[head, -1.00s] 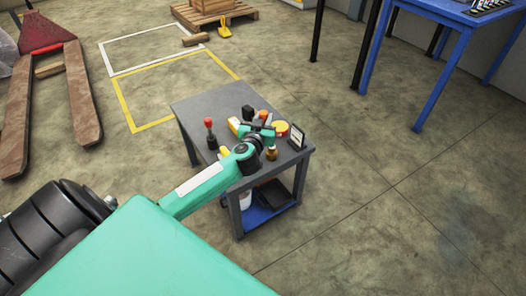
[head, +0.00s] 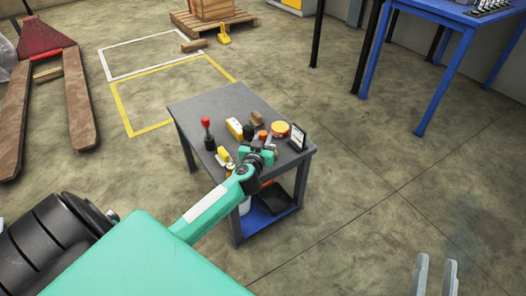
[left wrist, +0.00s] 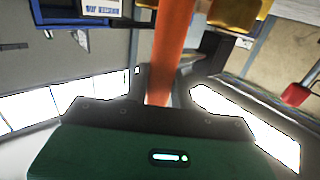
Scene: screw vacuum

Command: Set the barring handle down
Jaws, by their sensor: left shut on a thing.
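The barring handle shows as a long orange bar (left wrist: 170,55) in the left wrist view, standing between the fingers of my left gripper. In the head view an orange end (head: 262,134) shows just beyond my left gripper (head: 262,153). That gripper is shut on the handle over the front right part of the grey table (head: 187,104). The gripper hides much of the handle, and I cannot tell whether it touches the tabletop. My right gripper (head: 434,275) is at the bottom right, its grey fingers apart and empty, away from the table.
On the table stand a red-topped black tool (head: 208,134), a yellow device (head: 235,128), a brown block (head: 257,118), a round yellow-and-red item (head: 281,129) and a dark framed panel (head: 298,138). Small yellow items lie left of my gripper. The back left tabletop is clear.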

